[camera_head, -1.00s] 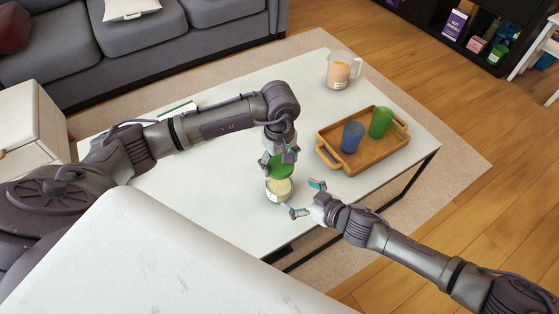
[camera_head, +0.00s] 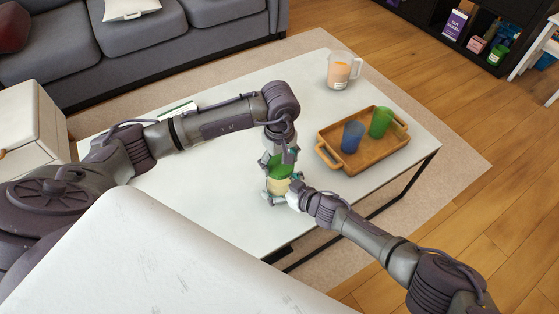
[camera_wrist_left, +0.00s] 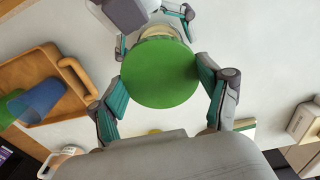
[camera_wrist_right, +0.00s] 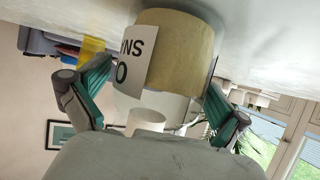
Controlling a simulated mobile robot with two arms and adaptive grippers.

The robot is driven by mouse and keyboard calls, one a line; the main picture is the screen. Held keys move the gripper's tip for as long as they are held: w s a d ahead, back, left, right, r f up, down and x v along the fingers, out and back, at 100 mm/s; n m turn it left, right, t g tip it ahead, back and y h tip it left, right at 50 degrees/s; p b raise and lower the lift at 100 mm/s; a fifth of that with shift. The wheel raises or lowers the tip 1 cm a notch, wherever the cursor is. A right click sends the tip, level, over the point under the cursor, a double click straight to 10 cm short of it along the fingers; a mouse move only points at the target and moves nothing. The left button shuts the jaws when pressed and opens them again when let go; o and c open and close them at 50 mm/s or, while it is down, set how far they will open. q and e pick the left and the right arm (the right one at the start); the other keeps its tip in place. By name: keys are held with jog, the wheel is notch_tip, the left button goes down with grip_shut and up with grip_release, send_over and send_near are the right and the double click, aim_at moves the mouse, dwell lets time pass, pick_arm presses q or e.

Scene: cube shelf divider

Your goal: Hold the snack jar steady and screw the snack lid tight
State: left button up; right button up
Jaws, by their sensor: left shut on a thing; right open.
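The green snack lid (camera_head: 282,168) is gripped by my left gripper (camera_head: 280,158), which points down from above. It fills the space between both fingers in the left wrist view (camera_wrist_left: 160,75). The snack jar (camera_head: 278,185) is pale yellow and stands upright on the table directly under the lid. I cannot tell whether the lid sits on the rim. My right gripper (camera_head: 281,191) is open around the jar's lower part, one finger on each side. In the right wrist view the jar (camera_wrist_right: 180,50) with its white label lies between the open fingers (camera_wrist_right: 157,77).
The white table (camera_head: 215,190) bears a wooden tray (camera_head: 345,163) with a blue cup (camera_head: 352,136) and a green cup (camera_head: 381,122), right of the jar. The table left of the jar is mostly clear.

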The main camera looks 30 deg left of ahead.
aim_at(279, 164)
jog(key=c, duration=1)
jog(key=shift+c, duration=0.2)
pick_arm(q)
jog(key=shift+f, duration=0.1)
pick_arm(e)
jog(key=shift+f, duration=0.1)
jog(key=o, duration=0.4)
jog(key=c, duration=0.6)
jog(key=shift+o, duration=0.2)
pick_arm(q)
jog(key=shift+f+m, duration=1)
jog(key=shift+f, duration=0.45)
